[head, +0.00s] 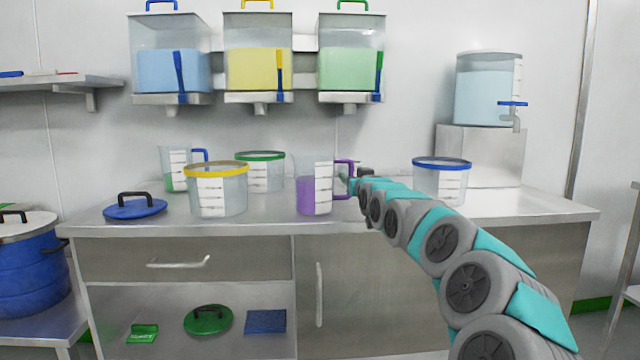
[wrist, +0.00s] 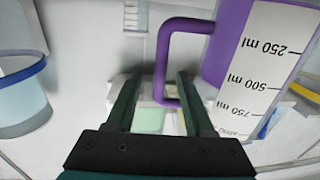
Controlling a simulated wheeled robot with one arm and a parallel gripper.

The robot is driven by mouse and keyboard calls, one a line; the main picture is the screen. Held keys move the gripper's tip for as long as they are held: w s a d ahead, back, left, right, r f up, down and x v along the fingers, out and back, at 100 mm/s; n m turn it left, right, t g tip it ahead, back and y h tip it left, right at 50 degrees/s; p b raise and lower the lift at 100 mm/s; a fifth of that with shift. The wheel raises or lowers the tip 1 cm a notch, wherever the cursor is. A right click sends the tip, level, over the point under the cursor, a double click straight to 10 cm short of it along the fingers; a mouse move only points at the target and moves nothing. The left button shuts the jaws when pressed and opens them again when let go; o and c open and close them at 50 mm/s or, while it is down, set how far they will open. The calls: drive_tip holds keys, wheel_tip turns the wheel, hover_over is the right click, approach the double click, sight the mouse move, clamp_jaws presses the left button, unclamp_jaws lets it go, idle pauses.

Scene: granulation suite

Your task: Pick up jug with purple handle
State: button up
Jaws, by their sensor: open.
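The jug with the purple handle (head: 315,197) stands upright on the steel bench, clear above and purple below, with a white scale label. Its handle (head: 345,163) points right, towards my gripper (head: 356,178). In the wrist view the jug (wrist: 225,45) fills the upper right and looks tilted. My gripper (wrist: 158,76) is open there, and the purple handle (wrist: 162,55) shows between its two fingers. Neither finger is visibly closed on it. In the head view my fingertips are small and partly hidden by my arm.
Tubs with yellow (head: 218,195), green (head: 261,175) and blue (head: 440,180) rims share the bench (head: 400,225). A jug with a blue handle (head: 178,170) stands behind at left. A blue lid (head: 135,207) lies front left. Wall tanks (head: 258,72) hang above.

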drive_tip(key=shift+w+a+r+p, duration=0.1)
drive_tip(key=shift+w+r+p, duration=0.3)
drive_tip(key=shift+p, duration=0.45)
drive_tip(key=shift+w+f+p, duration=0.2)
drive_tip(key=shift+w+p, duration=0.35)
drive_tip(key=shift+p, duration=0.15)
drive_tip(key=shift+w+f, duration=0.2)
drive_tip(key=shift+f, duration=0.05)
drive_tip(key=shift+c, duration=0.3)
clamp_jaws()
drive_tip(key=shift+r, duration=0.1)
